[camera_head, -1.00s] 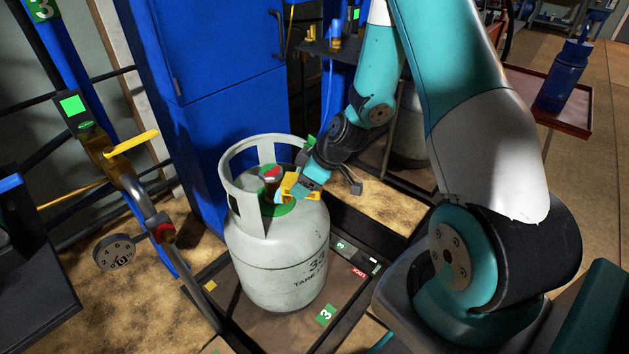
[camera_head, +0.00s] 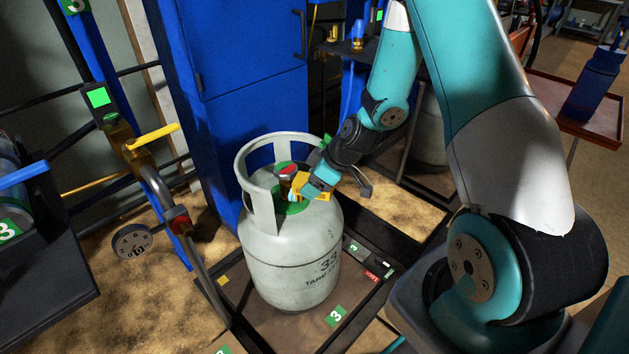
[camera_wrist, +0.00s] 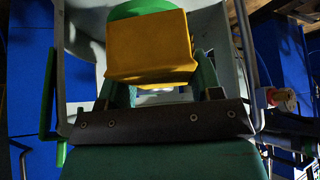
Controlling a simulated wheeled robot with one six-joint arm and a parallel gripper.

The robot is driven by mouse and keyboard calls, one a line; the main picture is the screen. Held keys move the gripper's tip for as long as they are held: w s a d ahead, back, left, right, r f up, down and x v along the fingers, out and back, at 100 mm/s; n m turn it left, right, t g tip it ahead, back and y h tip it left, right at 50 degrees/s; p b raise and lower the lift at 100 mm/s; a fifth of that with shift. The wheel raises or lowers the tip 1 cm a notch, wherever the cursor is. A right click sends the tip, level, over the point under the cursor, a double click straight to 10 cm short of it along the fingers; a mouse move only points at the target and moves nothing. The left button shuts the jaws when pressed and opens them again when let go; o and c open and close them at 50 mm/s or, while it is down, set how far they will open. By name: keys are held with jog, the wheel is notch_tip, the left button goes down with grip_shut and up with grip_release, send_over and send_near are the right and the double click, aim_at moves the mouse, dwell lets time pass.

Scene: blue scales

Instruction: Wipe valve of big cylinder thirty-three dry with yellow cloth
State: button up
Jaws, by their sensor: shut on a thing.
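The big grey cylinder (camera_head: 290,265), marked 33, stands upright on a dark-framed scale (camera_head: 265,322). Its valve (camera_head: 287,172), with a red and green top, sits inside the open collar above a green ring. My gripper (camera_head: 308,188) is shut on the yellow cloth (camera_head: 316,186) and holds it inside the collar, right beside the valve. In the wrist view the cloth (camera_wrist: 150,48) shows as a yellow block between the green fingers and hides most of the valve. Whether cloth and valve touch I cannot tell.
A blue cabinet (camera_head: 245,80) stands behind the cylinder. A pipe with a yellow lever (camera_head: 152,137) and a round dial (camera_head: 131,241) stand to the left. A second grey cylinder (camera_head: 428,130) is behind my arm. A red tray (camera_head: 560,110) holds a blue bottle (camera_head: 594,85).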

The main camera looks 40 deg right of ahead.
jog(key=shift+w+a, duration=0.15)
jog(key=shift+a, duration=0.05)
jog(key=shift+w+a, duration=0.55)
jog(key=shift+w, duration=0.1)
jog(key=shift+c, duration=0.8)
jog(key=shift+s+d, duration=0.1)
jog(key=shift+s+d+r, duration=0.15)
jog(key=shift+s+d, duration=0.35)
jog(key=shift+w+a+r+p, duration=0.15)
jog(key=shift+w+a+p, duration=0.15)
jog(key=shift+w+a, duration=0.35)
jog(key=shift+s+d+r, duration=0.15)
jog(key=shift+s+d, duration=0.45)
jog(key=shift+d, duration=0.1)
jog(key=shift+w+a, duration=0.6)
jog(key=shift+w, duration=0.05)
